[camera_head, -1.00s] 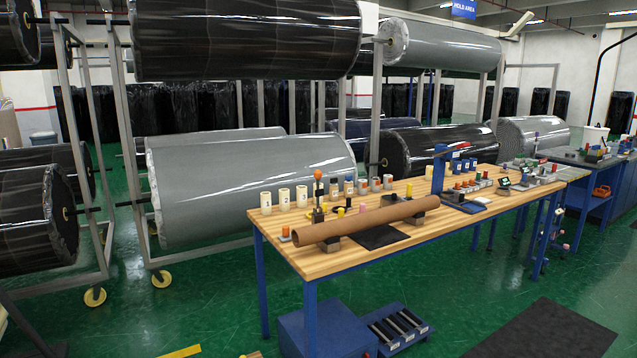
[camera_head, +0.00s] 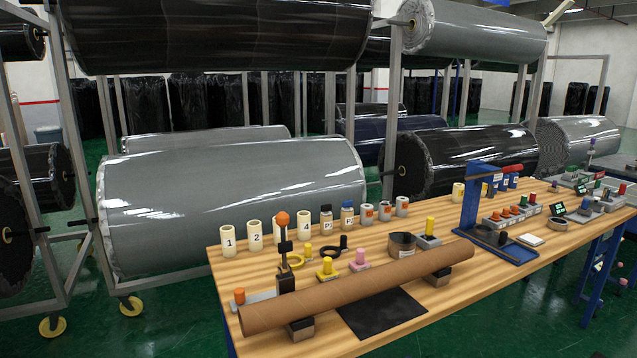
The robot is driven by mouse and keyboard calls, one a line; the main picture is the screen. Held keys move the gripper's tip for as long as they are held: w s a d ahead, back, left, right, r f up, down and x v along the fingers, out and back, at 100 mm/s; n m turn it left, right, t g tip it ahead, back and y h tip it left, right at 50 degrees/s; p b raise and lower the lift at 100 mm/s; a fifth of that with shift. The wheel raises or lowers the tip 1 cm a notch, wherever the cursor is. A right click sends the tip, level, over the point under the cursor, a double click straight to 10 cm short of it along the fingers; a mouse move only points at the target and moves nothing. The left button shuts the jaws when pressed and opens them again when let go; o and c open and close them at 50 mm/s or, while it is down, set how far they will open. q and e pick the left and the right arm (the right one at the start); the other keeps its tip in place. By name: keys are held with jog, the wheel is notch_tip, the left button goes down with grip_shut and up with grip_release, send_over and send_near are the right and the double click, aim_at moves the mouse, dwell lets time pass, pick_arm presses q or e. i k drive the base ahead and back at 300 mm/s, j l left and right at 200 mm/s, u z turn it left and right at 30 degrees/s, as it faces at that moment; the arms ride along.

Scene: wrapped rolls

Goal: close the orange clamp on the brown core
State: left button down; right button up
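The brown core (camera_head: 365,287) is a long cardboard tube lying across the wooden table on two dark cradle blocks, one near each end. The orange clamp (camera_head: 283,219) stands behind the core's left part as a dark upright post with an orange knob on top. Its dark body (camera_head: 287,276) reaches down to the back of the core. I cannot tell whether its jaw touches the core. Neither of my grippers is in view.
The wooden table (camera_head: 470,262) also holds a black mat (camera_head: 381,314) in front of the core, numbered white cups (camera_head: 229,238), coloured pegs, a roll of dark tape (camera_head: 402,245) and a blue press stand (camera_head: 478,205). Racks of large wrapped rolls (camera_head: 235,200) stand behind.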

aim_at(281, 219)
jog(key=i+l, duration=0.15)
jog(key=i, duration=0.25)
jog(key=i+l, duration=0.2)
jog(key=i, duration=0.25)
jog(key=i+l, duration=0.15)
jog(key=i, duration=0.25)
